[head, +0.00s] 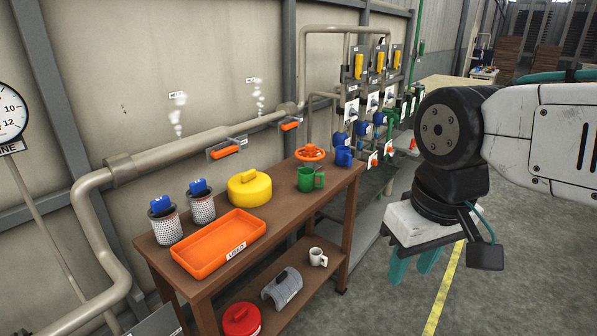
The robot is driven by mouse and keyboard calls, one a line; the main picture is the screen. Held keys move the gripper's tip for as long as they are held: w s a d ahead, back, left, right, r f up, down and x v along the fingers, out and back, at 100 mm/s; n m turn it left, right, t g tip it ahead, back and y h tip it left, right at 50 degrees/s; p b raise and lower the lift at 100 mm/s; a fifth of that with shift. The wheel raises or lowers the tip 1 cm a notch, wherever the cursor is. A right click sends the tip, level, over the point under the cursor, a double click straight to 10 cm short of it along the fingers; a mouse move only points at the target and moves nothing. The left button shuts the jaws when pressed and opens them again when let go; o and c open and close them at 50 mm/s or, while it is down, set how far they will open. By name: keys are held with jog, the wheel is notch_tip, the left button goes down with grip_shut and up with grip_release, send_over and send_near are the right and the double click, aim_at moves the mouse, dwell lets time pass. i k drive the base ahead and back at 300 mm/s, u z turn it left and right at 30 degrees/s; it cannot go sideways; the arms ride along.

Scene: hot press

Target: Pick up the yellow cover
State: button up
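The yellow cover (249,189) is a round lid with a raised handle on top. My gripper (412,268) hangs at the right, over the floor and well clear of the table. Its teal fingers point down, and it is apart from the cover. The fingers partly overlap in this view, so their opening is unclear. Nothing shows between them.
A red lid (241,320) lies on the lower shelf. Pipes run along the wall behind.

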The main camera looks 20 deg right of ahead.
aim_at(251, 188)
jog(key=z, duration=0.15)
jog(key=i, duration=1.3)
jog(key=u, duration=0.5)
